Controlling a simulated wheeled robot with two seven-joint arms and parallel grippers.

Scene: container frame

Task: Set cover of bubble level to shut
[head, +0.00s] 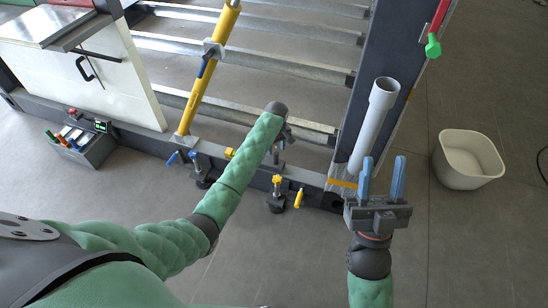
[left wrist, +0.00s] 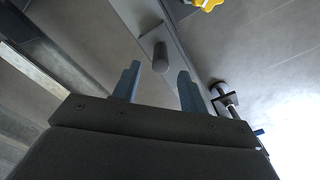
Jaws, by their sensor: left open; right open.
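I cannot pick out the bubble level or its cover with certainty. A small yellow block (head: 230,153) sits on the dark front beam of the frame, but its details are too small to tell. My left gripper (left wrist: 157,72) is open and empty in the left wrist view. A grey plate with a short round dark peg (left wrist: 160,58) shows beyond and between its fingertips, apart from them. In the head view my left forearm reaches over the front beam and largely hides that gripper. My right gripper (head: 383,172) is open and empty, pointing up in front of the grey pipe.
A grey pipe (head: 374,125) stands at the frame's right corner. A white bin (head: 467,160) is at right, a tool box (head: 85,145) at left. The front floor is clear.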

